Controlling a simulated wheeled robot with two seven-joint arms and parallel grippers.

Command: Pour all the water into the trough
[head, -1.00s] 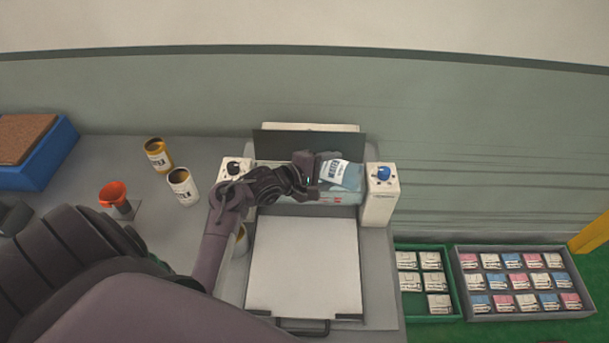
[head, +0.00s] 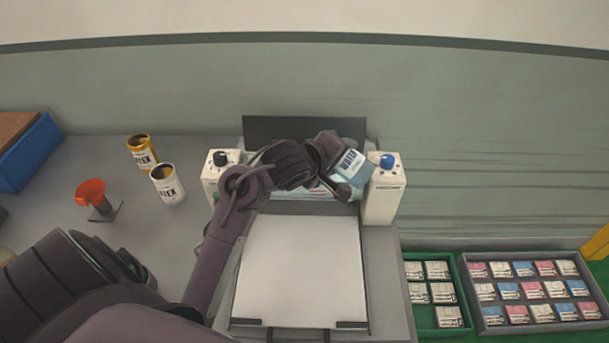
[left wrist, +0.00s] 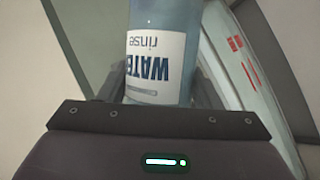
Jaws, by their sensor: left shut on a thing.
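The water container (head: 348,165), light blue with a white "WATER" label, is held by my left gripper (head: 335,172) above the right part of the trough. My left gripper is shut on it; in the left wrist view the container (left wrist: 163,50) fills the top middle, between the fingers. It looks tilted in the head view. The trough (head: 290,193), pale with red marks, lies between two white posts, largely hidden by my arm; its side also shows in the left wrist view (left wrist: 237,75). No stream of water can be made out. My right gripper is not in view.
The white posts carry a black knob (head: 220,158) and a blue knob (head: 387,160). A white board (head: 300,270) lies in front. Trays of packets (head: 535,315) lie lower right.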

